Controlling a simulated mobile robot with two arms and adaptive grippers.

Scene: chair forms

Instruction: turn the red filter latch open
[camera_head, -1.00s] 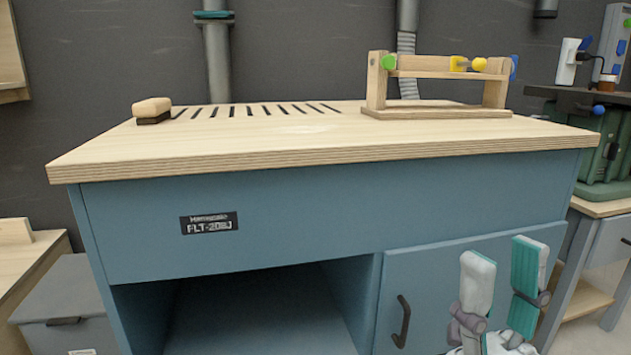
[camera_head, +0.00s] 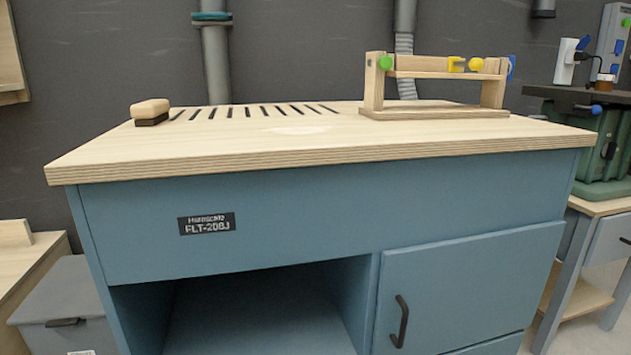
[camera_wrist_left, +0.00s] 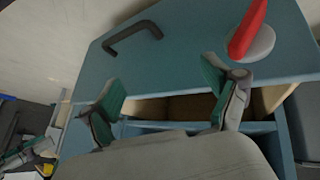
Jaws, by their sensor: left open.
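The red latch (camera_wrist_left: 248,28) shows in the left wrist view at the upper right, a slanted red lever on a pale round base (camera_wrist_left: 258,44). The base sits on a blue-grey panel (camera_wrist_left: 190,55). My left gripper (camera_wrist_left: 167,100) is open, its two teal-and-grey fingers wide apart with nothing between them. Its right finger is just below the latch in the picture, apart from it. The head view shows neither the latch nor a gripper.
A black handle (camera_wrist_left: 132,37) is on the same panel, left of the latch. A wood-sided opening (camera_wrist_left: 185,106) lies behind the fingers. The head view shows the blue bench (camera_head: 300,225) with a cabinet door handle (camera_head: 401,321) and a wooden frame (camera_head: 435,112) on top.

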